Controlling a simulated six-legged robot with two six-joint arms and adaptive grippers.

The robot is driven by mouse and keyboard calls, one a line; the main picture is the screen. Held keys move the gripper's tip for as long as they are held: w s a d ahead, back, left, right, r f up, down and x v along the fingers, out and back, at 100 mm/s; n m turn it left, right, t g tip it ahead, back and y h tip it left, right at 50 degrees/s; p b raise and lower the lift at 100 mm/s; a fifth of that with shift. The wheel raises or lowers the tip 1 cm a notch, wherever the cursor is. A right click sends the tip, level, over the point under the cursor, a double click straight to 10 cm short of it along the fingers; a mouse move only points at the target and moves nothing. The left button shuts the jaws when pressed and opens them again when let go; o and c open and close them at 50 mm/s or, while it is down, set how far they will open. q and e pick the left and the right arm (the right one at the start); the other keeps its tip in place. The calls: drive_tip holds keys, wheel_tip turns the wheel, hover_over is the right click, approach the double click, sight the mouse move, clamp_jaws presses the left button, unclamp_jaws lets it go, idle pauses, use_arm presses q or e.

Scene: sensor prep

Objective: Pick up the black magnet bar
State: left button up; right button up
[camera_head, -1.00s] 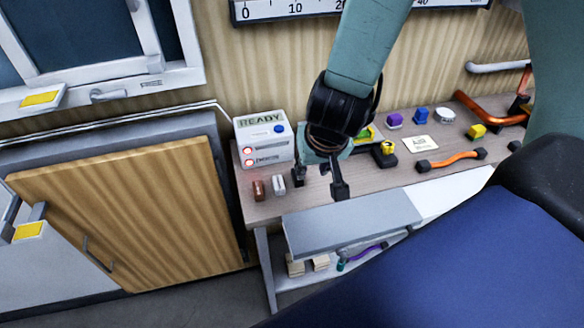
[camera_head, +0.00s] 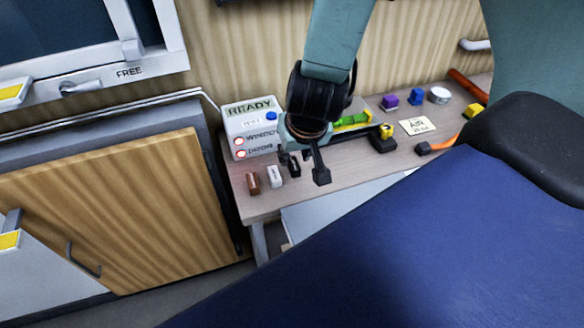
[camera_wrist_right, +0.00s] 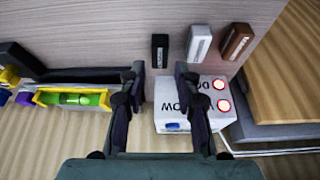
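The black magnet bar (camera_head: 294,167) lies on the bench at the right end of a row of three small bars. It also shows in the right wrist view (camera_wrist_right: 160,50), upper middle, its label facing up. My right gripper (camera_head: 303,168) is open, its fingers apart. In the right wrist view the two fingertips (camera_wrist_right: 159,72) are on either side of the black bar's line, just below it in the picture, with nothing between them. Height above the bench is hard to tell. My left gripper is not in view.
A white bar (camera_head: 275,178) and a brown bar (camera_head: 253,184) lie close left of the black one. A white box reading READY (camera_head: 249,118) stands behind them. A green level (camera_head: 352,120) and yellow-black tape measure (camera_head: 382,137) are to the right.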

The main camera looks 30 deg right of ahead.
sight(294, 164)
drive_tip(key=x, duration=0.1)
drive_tip(key=b+x, duration=0.1)
drive_tip(key=x, duration=0.1)
drive_tip(key=shift+s+d+f+b, duration=0.1)
drive_tip(key=shift+s+f+b, duration=0.1)
drive_tip(key=shift+f+b, duration=0.2)
drive_tip(key=shift+w+f, duration=0.1)
drive_tip(key=shift+w, duration=0.15)
drive_tip(key=c, duration=0.5)
clamp_jaws()
